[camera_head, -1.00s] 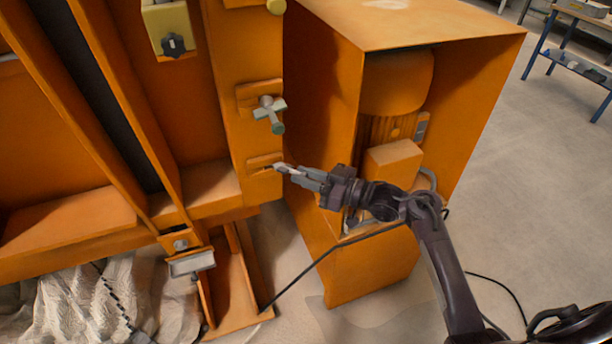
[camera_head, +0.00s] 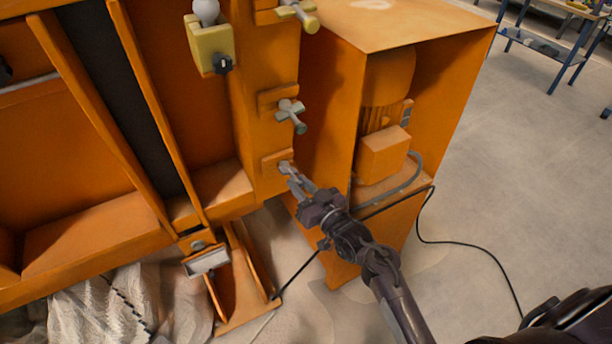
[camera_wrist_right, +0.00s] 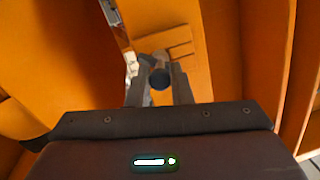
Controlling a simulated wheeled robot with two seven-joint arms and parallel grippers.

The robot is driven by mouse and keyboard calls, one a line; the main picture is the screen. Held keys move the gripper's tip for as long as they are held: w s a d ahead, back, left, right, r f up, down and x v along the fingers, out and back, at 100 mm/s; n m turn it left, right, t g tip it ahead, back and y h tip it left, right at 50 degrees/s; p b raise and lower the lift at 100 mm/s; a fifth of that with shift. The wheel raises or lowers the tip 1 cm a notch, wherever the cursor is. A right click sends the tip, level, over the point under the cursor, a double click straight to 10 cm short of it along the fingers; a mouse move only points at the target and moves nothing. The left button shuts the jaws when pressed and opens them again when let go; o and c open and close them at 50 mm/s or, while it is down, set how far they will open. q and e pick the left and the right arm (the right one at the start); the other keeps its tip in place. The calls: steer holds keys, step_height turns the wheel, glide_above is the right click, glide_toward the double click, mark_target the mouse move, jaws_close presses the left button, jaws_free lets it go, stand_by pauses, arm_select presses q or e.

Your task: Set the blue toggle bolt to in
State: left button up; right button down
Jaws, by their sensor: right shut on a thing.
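The blue toggle bolt (camera_wrist_right: 160,79) shows in the right wrist view as a dark blue round end between my right fingers. Behind it is an orange bracket plate (camera_wrist_right: 168,42). In the head view my right gripper (camera_head: 289,174) is at the lowest bracket (camera_head: 270,162) on the orange upright and hides most of the bolt. My right gripper (camera_wrist_right: 160,90) is shut on the bolt's end. How far in the bolt sits cannot be told. My left gripper is not in view.
A yellow box with a black knob (camera_head: 210,45) is at upper left. An orange motor housing (camera_head: 425,50) stands close right of the gripper. A black cable (camera_head: 478,247) lies on the floor.

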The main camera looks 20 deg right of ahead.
steer(key=shift+a+r+m+h, duration=0.25)
steer(key=shift+m+h, duration=0.15)
steer(key=shift+h, duration=0.1)
steer(key=shift+s+a+t+h, duration=0.1)
steer(key=shift+a+t+h, duration=0.05)
steer(key=shift+t+h, duration=0.15)
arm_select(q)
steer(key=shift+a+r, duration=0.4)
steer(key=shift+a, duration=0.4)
arm_select(e)
steer(key=shift+a+f+m+h, duration=0.1)
steer(key=shift+a+m+h, duration=0.1)
steer(key=shift+m+h, duration=0.3)
steer(key=c, duration=1.3)
jaws_free()
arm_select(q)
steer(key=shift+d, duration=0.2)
arm_select(e)
steer(key=shift+f, duration=0.1)
